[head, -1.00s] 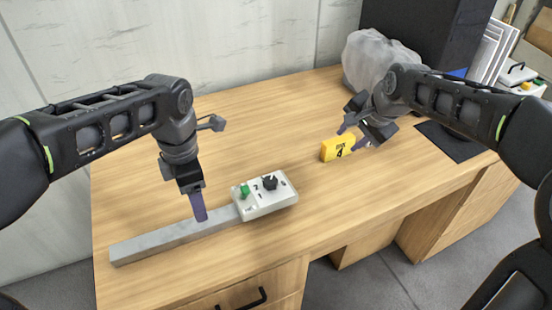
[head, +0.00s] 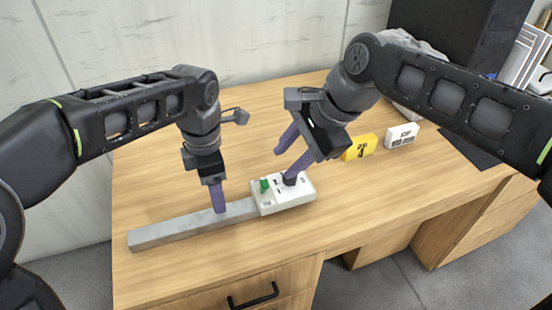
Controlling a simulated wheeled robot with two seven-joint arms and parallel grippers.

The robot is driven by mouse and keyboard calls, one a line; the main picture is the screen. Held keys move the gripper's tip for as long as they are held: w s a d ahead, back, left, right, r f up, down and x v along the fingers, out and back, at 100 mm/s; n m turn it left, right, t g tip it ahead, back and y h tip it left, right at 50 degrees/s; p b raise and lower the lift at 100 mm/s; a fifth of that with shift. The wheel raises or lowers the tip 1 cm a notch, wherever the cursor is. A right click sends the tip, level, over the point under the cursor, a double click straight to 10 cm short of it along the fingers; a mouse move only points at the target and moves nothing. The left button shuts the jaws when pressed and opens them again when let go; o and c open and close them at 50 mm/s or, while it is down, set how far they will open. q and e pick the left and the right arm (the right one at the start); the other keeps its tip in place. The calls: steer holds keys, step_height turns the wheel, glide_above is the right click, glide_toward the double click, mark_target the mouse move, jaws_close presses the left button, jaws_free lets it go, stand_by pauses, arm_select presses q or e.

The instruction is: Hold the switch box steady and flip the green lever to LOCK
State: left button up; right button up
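The white switch box (head: 300,198) lies on the desk at the end of a long grey bar (head: 165,234). A green lever (head: 264,185) stands on its left part. A black knob (head: 290,179) stands to the right of the lever, partly covered by my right gripper. My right gripper (head: 285,167) is open, its two purple fingers spread. One fingertip is at the black knob; the other is farther back, over the desk. My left gripper (head: 218,208) points down at the bar, left of the box. Only one of its fingers shows clearly, so its grip on the bar is unclear.
A yellow block marked 4 (head: 360,147) and a small white box (head: 402,136) stand on the desk to the right. A dark cabinet (head: 455,35) and a dark mat (head: 470,150) are farther right. The desk's front edge is close to the switch box.

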arm_select(q)
steer(key=shift+f, duration=3.9)
steer(key=shift+c, duration=0.2)
jaws_close()
